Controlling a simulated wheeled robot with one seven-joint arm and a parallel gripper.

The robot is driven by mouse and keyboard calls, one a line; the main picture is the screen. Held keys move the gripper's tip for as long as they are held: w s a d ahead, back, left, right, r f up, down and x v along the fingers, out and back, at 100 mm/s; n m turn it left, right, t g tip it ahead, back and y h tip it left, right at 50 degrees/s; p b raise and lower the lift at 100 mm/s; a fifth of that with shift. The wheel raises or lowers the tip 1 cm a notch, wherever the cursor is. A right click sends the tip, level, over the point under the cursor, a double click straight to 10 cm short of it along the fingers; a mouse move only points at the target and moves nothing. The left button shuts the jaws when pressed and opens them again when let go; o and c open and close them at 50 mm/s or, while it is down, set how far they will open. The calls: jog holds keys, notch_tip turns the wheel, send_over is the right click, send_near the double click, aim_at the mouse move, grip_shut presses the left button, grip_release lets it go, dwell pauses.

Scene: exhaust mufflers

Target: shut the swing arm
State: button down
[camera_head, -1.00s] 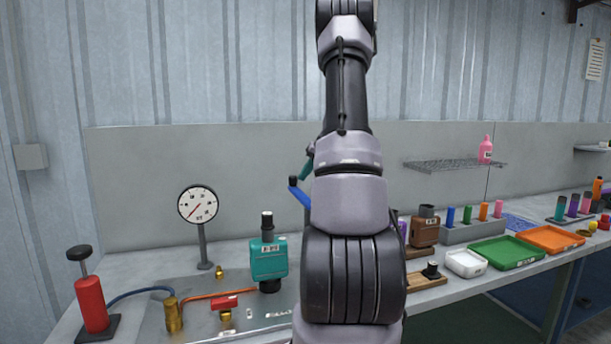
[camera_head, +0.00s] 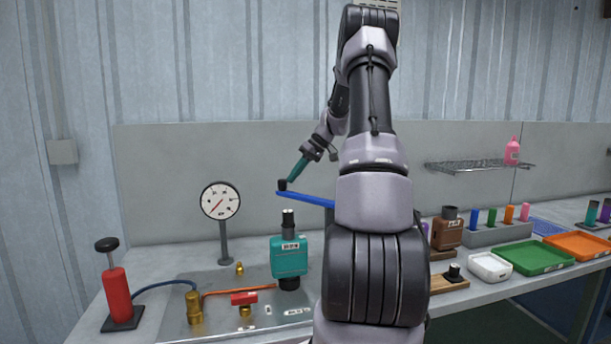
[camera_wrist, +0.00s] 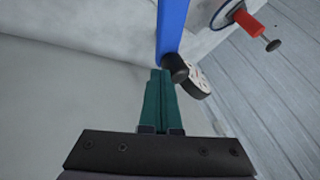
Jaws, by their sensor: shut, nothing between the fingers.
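The swing arm (camera_head: 306,199) is a blue bar with a black knob (camera_head: 283,185) at its left end. It reaches out from behind my arm, above the teal muffler (camera_head: 289,257), and its right part is hidden. In the wrist view the blue bar (camera_wrist: 172,30) runs down from the top edge to the black knob (camera_wrist: 175,68). My gripper (camera_head: 290,181) has teal fingers, closed together and empty. Its fingertips (camera_wrist: 160,74) are right at the knob; I cannot tell whether they touch it.
A dial gauge (camera_head: 221,201) on a post and a red hand pump (camera_head: 117,294) stand on the left. A red-handled valve (camera_head: 244,299) sits on the metal plate. On the right are a brown muffler (camera_head: 447,230), a white tray (camera_head: 489,267) and a green tray (camera_head: 538,258).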

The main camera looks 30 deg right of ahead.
jog(key=s+a+n+g, duration=0.6)
jog(key=s+a+n, duration=0.3)
jog(key=a, duration=0.3)
jog(key=shift+n, duration=0.6)
jog(key=shift+s+f, duration=0.1)
